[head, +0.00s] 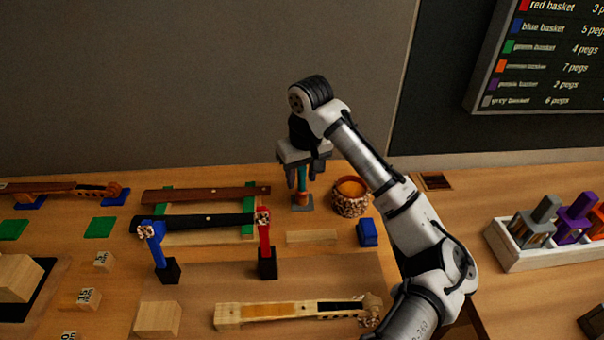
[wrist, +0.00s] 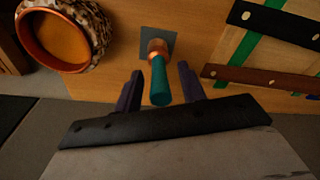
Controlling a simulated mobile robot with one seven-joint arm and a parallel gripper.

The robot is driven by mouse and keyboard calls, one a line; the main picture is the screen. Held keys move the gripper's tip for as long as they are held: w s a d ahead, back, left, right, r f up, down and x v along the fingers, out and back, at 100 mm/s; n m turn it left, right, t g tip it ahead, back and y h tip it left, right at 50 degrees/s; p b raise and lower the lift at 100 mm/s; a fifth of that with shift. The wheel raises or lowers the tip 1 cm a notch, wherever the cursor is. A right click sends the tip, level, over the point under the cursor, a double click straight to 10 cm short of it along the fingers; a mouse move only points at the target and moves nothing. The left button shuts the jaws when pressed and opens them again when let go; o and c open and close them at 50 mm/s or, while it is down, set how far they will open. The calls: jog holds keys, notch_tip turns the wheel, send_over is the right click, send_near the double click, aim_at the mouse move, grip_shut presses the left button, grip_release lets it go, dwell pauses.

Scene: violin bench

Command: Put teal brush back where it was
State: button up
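The teal brush (head: 302,176) has a teal handle and a copper-coloured collar. It stands upright on a small grey square pad (head: 303,207) at the back of the bench. In the wrist view the brush (wrist: 159,84) has its handle between the two dark fingers of my gripper (wrist: 160,72), with a visible gap on each side. My gripper (head: 302,184) is open around the upper handle from above and does not appear to touch it. The brush's lower end is at the pad (wrist: 157,37); its bristles are not clearly visible.
A speckled pot (head: 349,204) with an orange inside stands close to the right of the brush. A blue block (head: 367,232) lies in front of it. Dark wooden strips on green supports (head: 249,192) lie to the left. A white peg tray (head: 520,256) is far right.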

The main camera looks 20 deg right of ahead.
notch_tip(320, 180, up, 12)
jog(key=s+b, duration=0.1)
jog(key=shift+s+d, duration=0.2)
jog(key=shift+d, duration=0.05)
dwell(0.4)
dwell(1.5)
